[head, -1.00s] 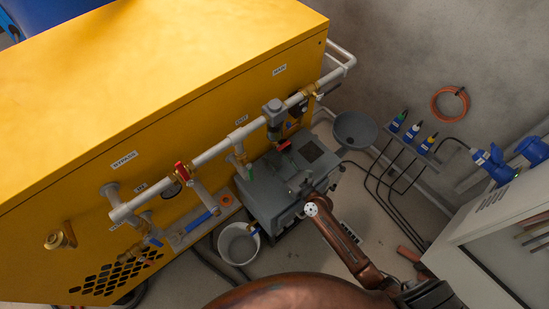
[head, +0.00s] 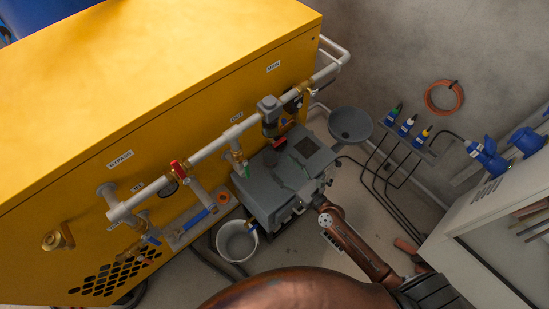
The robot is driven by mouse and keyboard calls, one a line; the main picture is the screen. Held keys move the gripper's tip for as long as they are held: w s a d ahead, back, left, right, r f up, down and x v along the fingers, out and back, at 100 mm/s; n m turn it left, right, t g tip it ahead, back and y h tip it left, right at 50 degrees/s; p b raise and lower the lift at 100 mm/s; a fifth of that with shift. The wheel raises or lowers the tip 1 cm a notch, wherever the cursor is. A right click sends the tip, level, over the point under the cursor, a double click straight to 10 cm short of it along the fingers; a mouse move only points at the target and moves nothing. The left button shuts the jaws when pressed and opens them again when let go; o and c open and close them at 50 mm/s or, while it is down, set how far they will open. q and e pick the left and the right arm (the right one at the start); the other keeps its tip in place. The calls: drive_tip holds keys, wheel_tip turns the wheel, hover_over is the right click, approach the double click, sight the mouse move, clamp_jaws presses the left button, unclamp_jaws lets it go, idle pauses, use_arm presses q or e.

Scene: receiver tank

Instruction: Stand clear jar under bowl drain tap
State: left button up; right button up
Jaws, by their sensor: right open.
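A filter unit with a dark bowl (head: 270,112) hangs from the white pipe on the yellow cabinet. A small red part (head: 279,143) shows below it, above the grey box; I cannot tell for certain that it is the drain tap. I cannot make out a clear jar. My right gripper (head: 313,186) is small and dark at the end of the copper arm, over the right edge of the grey box. It is open, and I see nothing held in it. My left gripper is not in view.
The grey box (head: 268,205) stands on the floor beside the yellow cabinet (head: 150,100). A white bucket (head: 237,244) is in front of it. A grey funnel (head: 350,123) and a bottle rack (head: 410,137) are behind right. A pale cabinet (head: 480,220) bounds the right.

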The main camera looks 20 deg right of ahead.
drive_tip(key=v, duration=0.4)
drive_tip(key=shift+f+b, duration=0.1)
drive_tip(key=shift+b, duration=0.2)
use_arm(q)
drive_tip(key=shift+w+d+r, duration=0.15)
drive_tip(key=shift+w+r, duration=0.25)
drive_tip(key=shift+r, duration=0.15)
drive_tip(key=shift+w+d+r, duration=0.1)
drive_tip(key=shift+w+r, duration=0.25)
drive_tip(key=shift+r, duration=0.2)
use_arm(e)
drive_tip(key=shift+s, duration=0.25)
